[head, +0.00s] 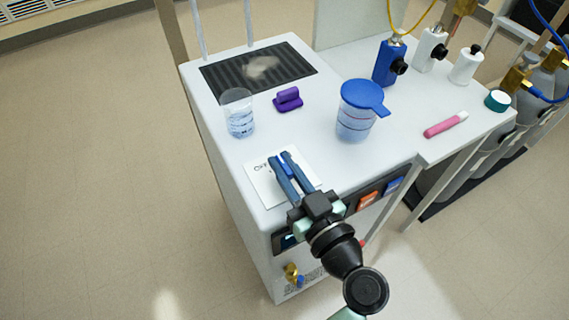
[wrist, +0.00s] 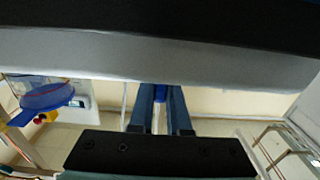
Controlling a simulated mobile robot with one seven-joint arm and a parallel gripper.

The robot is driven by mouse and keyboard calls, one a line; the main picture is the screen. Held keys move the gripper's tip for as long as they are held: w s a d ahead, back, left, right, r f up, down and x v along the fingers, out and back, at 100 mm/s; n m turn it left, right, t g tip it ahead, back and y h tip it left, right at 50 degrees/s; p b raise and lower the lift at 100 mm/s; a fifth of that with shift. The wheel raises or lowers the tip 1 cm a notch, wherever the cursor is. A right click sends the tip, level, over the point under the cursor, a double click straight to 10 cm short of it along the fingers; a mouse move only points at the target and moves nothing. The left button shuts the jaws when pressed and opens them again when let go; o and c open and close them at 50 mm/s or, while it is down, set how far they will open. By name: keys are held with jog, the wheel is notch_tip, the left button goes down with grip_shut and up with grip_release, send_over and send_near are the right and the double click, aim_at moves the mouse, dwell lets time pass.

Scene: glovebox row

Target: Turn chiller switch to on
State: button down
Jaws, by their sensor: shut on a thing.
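My gripper (head: 281,160) reaches over the front left of the white bench unit (head: 240,150), with its fingers in front of a white card (head: 260,186). The card bears dark lettering, partly hidden. The fingers are close together on a small blue thing (head: 291,171). It also shows between the fingers in the wrist view (wrist: 160,94). I cannot tell whether it is the chiller switch. The dark front panel carries an orange block (head: 368,200) and a blue block (head: 394,186). The panel's left part is mostly hidden by my gripper, and no chiller switch shows clearly.
On top stand a clear beaker (head: 239,118), a purple block (head: 288,99) and a blue-lidded cup (head: 356,122). Gas cylinders (head: 540,85) stand beyond. The floor at left is clear.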

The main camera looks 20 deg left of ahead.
jog(key=shift+s+f+m+t+h, duration=0.1)
jog(key=shift+m+t+h, duration=0.2)
jog(key=shift+t, duration=0.1)
jog(key=m+t+h+b, duration=0.1)
jog(key=m+t+h, duration=0.1)
jog(key=h, duration=0.1)
jog(key=shift+a+m+t, duration=0.1)
jog(key=shift+m+t, duration=0.2)
jog(key=shift+t, duration=0.1)
jog(key=shift+r+m+t+h+p, duration=0.2)
jog(key=shift+m+t+h+p, duration=0.45)
jog(key=shift+m+h, duration=0.4)
jog(key=shift+m+t+h+p, duration=0.35)
jog(key=shift+h+p, duration=0.05)
jog(key=shift+h, duration=0.45)
jog(key=shift+f, duration=0.1)
jog(key=c, duration=0.9)
grip_release()
